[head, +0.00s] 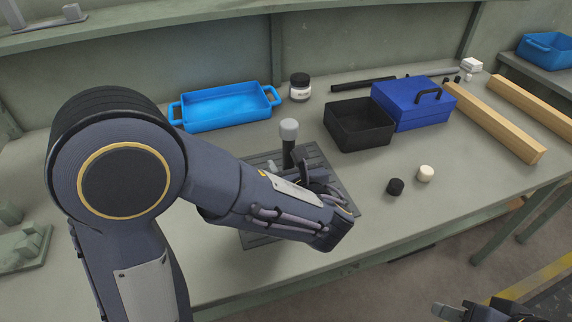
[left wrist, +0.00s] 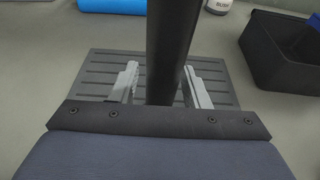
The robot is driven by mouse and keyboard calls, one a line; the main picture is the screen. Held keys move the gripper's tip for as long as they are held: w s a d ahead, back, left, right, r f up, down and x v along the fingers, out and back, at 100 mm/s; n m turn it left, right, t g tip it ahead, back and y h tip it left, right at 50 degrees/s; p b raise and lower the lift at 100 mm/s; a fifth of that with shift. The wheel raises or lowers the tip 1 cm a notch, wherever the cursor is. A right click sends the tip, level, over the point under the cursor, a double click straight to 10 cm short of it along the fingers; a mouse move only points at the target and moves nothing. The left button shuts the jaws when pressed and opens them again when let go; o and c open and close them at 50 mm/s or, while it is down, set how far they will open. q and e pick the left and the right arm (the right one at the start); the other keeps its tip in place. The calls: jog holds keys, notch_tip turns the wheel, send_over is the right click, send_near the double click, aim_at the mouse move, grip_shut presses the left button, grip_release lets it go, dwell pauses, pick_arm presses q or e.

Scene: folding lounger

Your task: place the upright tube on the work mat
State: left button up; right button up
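The upright tube (head: 289,152) is dark with a light grey cap and looks vertical over the dark, ribbed work mat (head: 262,239). Its lower end is hidden behind my left gripper (head: 292,172), so I cannot tell whether it touches the mat. In the left wrist view the tube (left wrist: 168,45) rises between the two grey fingers of my left gripper (left wrist: 161,88). The fingers stand apart around it, with a narrow gap visible on the left side. The mat (left wrist: 100,62) shows behind. Part of my right gripper (head: 448,312) shows at the bottom right edge; its fingers are unclear.
A blue tray (head: 226,107) and a white jar (head: 300,87) stand behind the mat. A black open bin (head: 358,126) and a blue box (head: 413,105) stand to its right. Black (head: 396,187) and cream (head: 425,173) caps lie near wooden beams (head: 495,123).

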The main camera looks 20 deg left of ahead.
pick_arm(q)
jog(key=shift+r, duration=0.1)
jog(key=shift+s+d+r, duration=0.1)
jog(key=shift+d+r, duration=0.05)
jog(key=shift+r, duration=0.05)
jog(key=p+v, duration=0.1)
jog(key=v, duration=1)
jog(key=shift+s+p, duration=0.3)
jog(key=shift+p, duration=0.05)
jog(key=shift+d+r, duration=0.1)
